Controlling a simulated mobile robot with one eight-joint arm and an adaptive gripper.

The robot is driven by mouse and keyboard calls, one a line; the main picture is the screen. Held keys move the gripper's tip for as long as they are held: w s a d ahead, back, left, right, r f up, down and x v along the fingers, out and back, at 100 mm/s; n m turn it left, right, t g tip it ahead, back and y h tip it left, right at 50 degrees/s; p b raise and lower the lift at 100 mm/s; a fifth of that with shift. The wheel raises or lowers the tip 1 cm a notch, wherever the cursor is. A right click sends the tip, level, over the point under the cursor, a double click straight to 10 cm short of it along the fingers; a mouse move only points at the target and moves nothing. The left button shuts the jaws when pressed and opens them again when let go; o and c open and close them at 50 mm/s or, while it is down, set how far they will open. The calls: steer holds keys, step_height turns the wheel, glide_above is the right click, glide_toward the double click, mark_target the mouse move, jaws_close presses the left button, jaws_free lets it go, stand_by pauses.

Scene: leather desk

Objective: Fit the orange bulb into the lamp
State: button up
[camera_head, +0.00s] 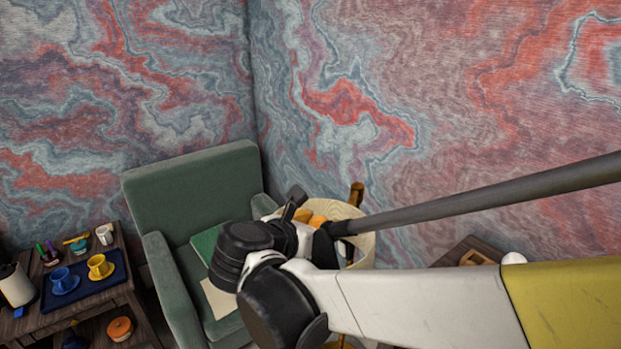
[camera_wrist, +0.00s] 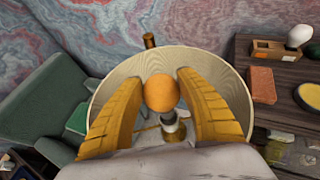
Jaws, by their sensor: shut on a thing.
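The orange bulb (camera_wrist: 160,93) is held between the two yellow fingers of my gripper (camera_wrist: 161,92) in the wrist view. The lamp's cream shade (camera_wrist: 233,83) surrounds the fingers and bulb, open at the top. Inside it, just below the bulb in the picture, a grey and brass socket (camera_wrist: 173,127) shows. I cannot tell whether the bulb touches the socket. In the head view, my gripper (camera_head: 318,217) reaches over the lampshade (camera_head: 362,241), and my arm hides much of the lamp.
A green armchair (camera_head: 196,184) stands to the left of the lamp. A dark wooden desk (camera_wrist: 283,73) at right holds a white bulb (camera_wrist: 299,36), a brick-coloured block (camera_wrist: 263,85) and a bowl (camera_wrist: 309,97). A small table at far left bears a blue tray (camera_head: 84,280) with cups.

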steer(key=shift+f+b, duration=1.25)
steer(key=shift+f, duration=0.45)
steer(key=o, duration=1.1)
steer(key=shift+o, duration=0.2)
steer(key=shift+r, duration=0.1)
steer(key=shift+r+p, duration=3.6)
steer(key=shift+r, duration=0.85)
